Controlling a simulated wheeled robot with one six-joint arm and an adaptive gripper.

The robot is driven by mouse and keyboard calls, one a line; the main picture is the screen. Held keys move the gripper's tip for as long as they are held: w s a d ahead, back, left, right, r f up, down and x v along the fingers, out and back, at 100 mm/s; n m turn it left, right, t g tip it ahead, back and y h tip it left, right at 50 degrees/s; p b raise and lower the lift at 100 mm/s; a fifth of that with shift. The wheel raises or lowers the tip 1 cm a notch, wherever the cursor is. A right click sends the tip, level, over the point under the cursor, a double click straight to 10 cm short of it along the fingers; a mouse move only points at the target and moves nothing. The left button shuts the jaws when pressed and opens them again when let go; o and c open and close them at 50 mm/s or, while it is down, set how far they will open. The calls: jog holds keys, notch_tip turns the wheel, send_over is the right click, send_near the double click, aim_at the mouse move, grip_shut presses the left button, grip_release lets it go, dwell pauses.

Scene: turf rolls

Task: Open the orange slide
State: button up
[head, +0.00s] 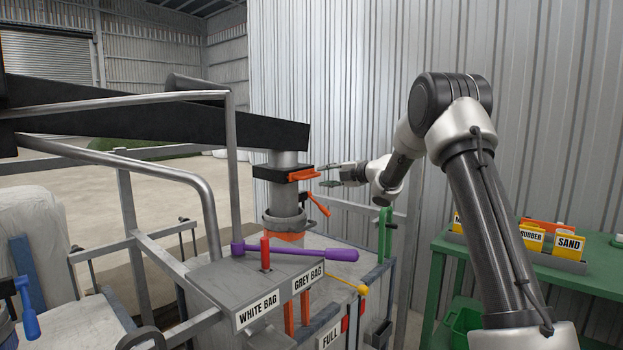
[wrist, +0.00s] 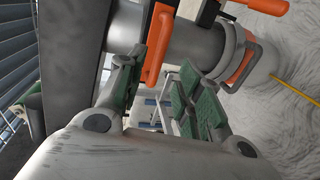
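The orange slide (head: 304,174) is a flat plate with its handle sticking out to the right of a dark housing (head: 270,172) on the grey vertical pipe. In the wrist view the orange handle (wrist: 158,42) lies at top centre, its near end in line with the gap between the fingers. My gripper (head: 326,175) is open and empty, just right of the handle's end. In the wrist view its green-padded fingers (wrist: 158,85) are spread on either side of that gap. I cannot tell whether either finger touches the handle.
Below the slide are an orange lever (head: 317,205) and a clamp ring (head: 284,222). A green table (head: 590,277) with labelled bins is at right. A corrugated wall is close behind.

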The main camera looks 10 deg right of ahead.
aim_at(313, 177)
jog(key=x, duration=0.7)
jog(key=shift+w+a+f, duration=0.1)
jog(key=shift+w+a, duration=0.1)
jog(key=shift+w, duration=0.05)
grip_shut()
